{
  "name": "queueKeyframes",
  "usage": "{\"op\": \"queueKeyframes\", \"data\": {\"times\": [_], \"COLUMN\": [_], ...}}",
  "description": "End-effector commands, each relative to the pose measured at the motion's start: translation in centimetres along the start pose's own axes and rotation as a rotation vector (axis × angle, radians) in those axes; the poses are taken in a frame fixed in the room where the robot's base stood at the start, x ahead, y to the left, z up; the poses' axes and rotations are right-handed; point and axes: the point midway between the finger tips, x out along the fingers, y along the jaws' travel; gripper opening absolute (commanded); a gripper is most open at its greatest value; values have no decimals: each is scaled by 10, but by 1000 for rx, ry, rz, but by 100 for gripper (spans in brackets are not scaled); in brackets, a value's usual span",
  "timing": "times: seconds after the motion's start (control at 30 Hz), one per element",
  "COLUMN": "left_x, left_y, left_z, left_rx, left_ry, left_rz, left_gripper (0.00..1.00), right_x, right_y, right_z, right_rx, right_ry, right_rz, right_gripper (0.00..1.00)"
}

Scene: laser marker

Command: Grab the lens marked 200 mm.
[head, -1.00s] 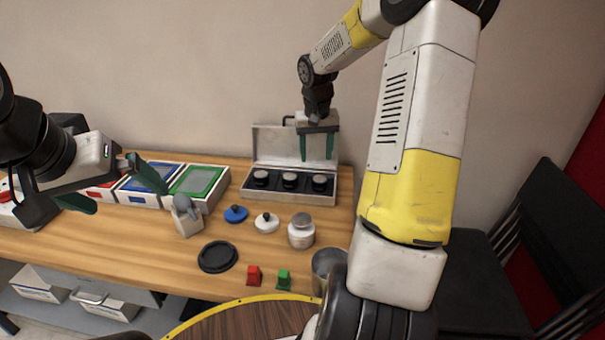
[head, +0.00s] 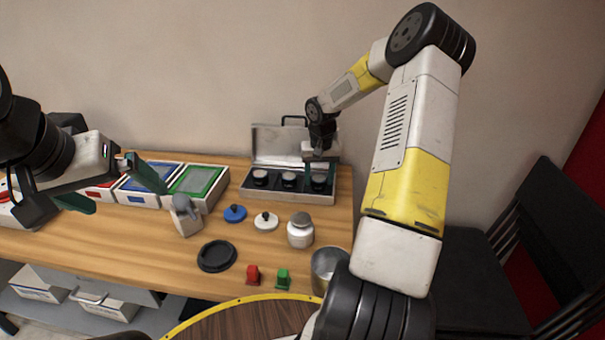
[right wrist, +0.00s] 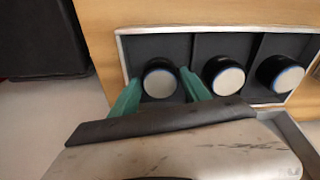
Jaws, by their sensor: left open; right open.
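An open metal case (head: 285,198) at the back of the table holds three dark round lenses in separate compartments: a left lens (head: 260,176), a middle lens (head: 289,179) and a right lens (head: 319,184). No marking on them is readable. My right gripper (head: 318,176) points down at the right compartment, open. In the right wrist view its green fingers (right wrist: 158,80) stand either side of that same lens (right wrist: 160,80), which is at the left there. Whether they touch it cannot be told. My left gripper (head: 113,188) is open and empty at the left.
The case's raised lid (head: 270,145) stands behind the lenses. In front are a blue-knobbed weight (head: 235,213), a white one (head: 266,222), a jar (head: 301,232), a black ring (head: 217,256), red (head: 253,275) and green (head: 283,279) blocks and a metal cup (head: 326,264).

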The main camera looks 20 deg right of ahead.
Motion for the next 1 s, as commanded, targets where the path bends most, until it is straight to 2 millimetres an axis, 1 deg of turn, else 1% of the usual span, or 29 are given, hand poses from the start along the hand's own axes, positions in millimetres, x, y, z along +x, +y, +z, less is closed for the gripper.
{"op": "queueKeyframes", "data": {"times": [0.13, 0.17, 0.2, 0.27, 0.4, 0.43, 0.67, 0.77, 0.87, 1.0], "left_x": [0, 0, 0, 0, 0, 0, 0, 0, 0, 0], "left_y": [0, 0, 0, 0, 0, 0, 0, 0, 0, 0], "left_z": [0, 0, 0, 0, 0, 0, 0, 0, 0, 0], "left_rx": [0, 0, 0, 0, 0, 0, 0, 0, 0, 0], "left_ry": [0, 0, 0, 0, 0, 0, 0, 0, 0, 0], "left_rz": [0, 0, 0, 0, 0, 0, 0, 0, 0, 0], "left_gripper": [100, 100, 100, 100, 100, 100, 100, 100, 100, 100], "right_x": [0, 0, 0, 0, 0, -1, -1, -5, -12, -31], "right_y": [0, 0, 0, 0, 0, 0, 0, 0, 0, 0], "right_z": [0, 0, 0, 0, 0, 0, 0, -1, -2, -5], "right_rx": [0, 0, 0, 0, 0, 0, 0, 0, 0, 0], "right_ry": [0, 0, 0, 0, 0, 1, 1, 2, 2, 5], "right_rz": [0, 0, 0, 0, 0, 0, 0, 1, 1, 2], "right_gripper": [55, 53, 45, 33, 6, 2, 2, 2, 2, 2]}}
